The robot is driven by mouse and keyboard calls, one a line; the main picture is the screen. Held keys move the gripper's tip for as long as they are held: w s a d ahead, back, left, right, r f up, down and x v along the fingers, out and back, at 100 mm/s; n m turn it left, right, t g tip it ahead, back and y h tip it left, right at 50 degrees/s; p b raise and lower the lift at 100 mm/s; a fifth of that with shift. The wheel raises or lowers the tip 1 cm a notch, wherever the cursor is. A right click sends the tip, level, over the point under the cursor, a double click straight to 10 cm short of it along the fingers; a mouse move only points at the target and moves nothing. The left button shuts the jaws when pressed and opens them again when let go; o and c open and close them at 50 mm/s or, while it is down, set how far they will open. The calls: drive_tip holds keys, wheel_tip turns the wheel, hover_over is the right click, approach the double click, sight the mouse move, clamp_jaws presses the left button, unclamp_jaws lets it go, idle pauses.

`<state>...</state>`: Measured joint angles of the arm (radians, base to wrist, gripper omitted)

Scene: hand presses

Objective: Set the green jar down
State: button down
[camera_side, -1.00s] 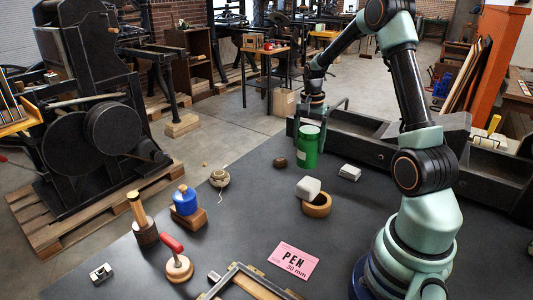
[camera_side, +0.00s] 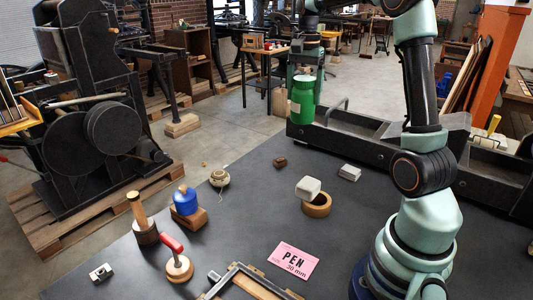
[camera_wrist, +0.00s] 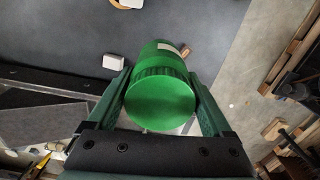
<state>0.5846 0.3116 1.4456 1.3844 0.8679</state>
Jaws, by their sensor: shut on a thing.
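The green jar (camera_side: 302,104) is held upright in the side view, raised near the black trough at the back edge of the dark table. In the wrist view its round green lid (camera_wrist: 160,104) faces the camera, with a pale label patch on its side. My gripper (camera_side: 303,78) is shut on the jar from above. In the wrist view its green fingers (camera_wrist: 160,82) press on both sides of the jar. The jar hides what lies straight beneath it.
The black trough (camera_side: 345,137) with a handle runs along the back edge. A small brown block (camera_side: 280,161), a white block (camera_side: 308,188) on a tan ring (camera_side: 317,205), and another white block (camera_side: 349,173) stand nearby. A pink PEN card (camera_side: 293,261) lies in front.

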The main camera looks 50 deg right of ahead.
drive_tip(key=w+a+m, duration=0.1)
drive_tip(key=w+a, duration=0.1)
drive_tip(key=a, duration=0.5)
drive_tip(key=w+a, duration=0.3)
drive_tip(key=a, duration=0.3)
drive_tip(key=f, duration=1.9)
drive_tip(key=shift+s+a+f, duration=0.2)
drive_tip(key=shift+a+f, duration=0.05)
drive_tip(key=shift+f, duration=0.1)
drive_tip(key=shift+f, duration=0.15)
unclamp_jaws()
